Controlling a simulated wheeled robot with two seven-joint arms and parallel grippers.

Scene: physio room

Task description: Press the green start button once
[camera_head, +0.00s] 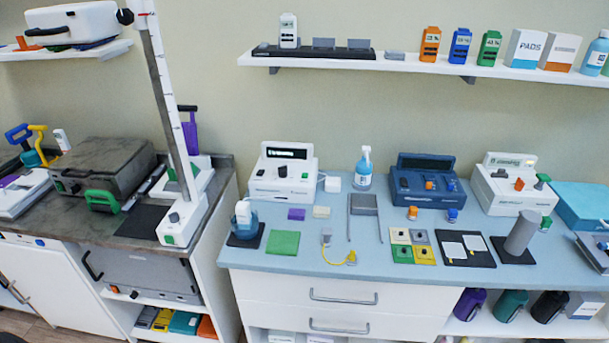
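Several green parts show, and no readable label tells which one is the start button. A small green spot (169,239) sits on the front of the white base of the tall column device on the left counter. Another small green spot (60,187) is on the front of the dark grey lidded box. A green knob (543,178) stands at the right side of the white console on the right of the blue counter. Neither of my grippers is in view, and nothing touches these parts.
The tall white column (167,100) rises from the left counter. The blue counter (300,275) holds a white console (284,178), a dark blue console (424,183), a spray bottle (363,172) and small pads. A wall shelf (400,64) hangs above. The blue counter's front edge is mostly clear.

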